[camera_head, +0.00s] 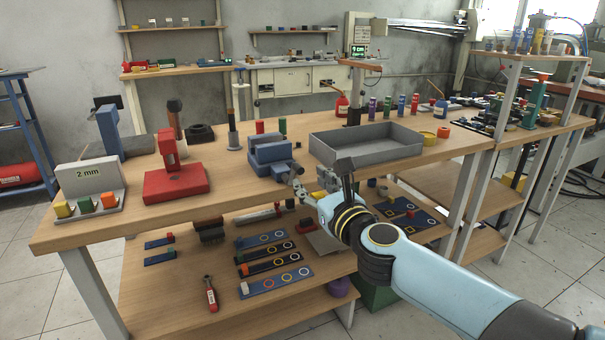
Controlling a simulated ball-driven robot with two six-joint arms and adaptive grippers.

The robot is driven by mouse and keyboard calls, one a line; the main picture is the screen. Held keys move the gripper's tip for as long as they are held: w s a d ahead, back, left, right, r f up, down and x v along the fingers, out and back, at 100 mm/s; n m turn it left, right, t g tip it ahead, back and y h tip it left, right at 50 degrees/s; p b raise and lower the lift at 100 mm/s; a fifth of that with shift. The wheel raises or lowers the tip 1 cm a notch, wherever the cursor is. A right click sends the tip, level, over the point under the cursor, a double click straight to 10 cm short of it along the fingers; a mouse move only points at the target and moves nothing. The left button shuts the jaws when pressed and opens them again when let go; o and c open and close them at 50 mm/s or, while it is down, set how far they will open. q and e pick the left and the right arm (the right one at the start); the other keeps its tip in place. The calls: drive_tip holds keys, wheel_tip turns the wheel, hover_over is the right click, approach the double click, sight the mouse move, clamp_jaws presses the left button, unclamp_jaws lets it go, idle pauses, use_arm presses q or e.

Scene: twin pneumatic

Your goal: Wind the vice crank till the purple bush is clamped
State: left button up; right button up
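The blue-grey vice (270,157) stands near the front edge of the wooden bench, left of the grey tray. Its grey metal crank (297,180) shows at the vice's front right. I cannot make out a purple bush between the jaws. My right gripper (346,180) is at the bench's front edge, to the right of the crank and in front of the tray. Its dark fingers look narrow and close together, and I cannot tell whether they hold anything. A gap seems to lie between it and the vice. My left gripper is out of view.
The grey tray (385,145) is close behind my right gripper. A red press (175,180) and the 2 mm block (90,188) stand at the left. Red and green cylinders (283,125) stand behind the vice. A lower shelf (180,300) holds boards and a screwdriver.

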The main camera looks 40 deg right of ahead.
drive_tip(key=v, duration=0.5)
drive_tip(key=shift+s, duration=0.1)
idle(0.3)
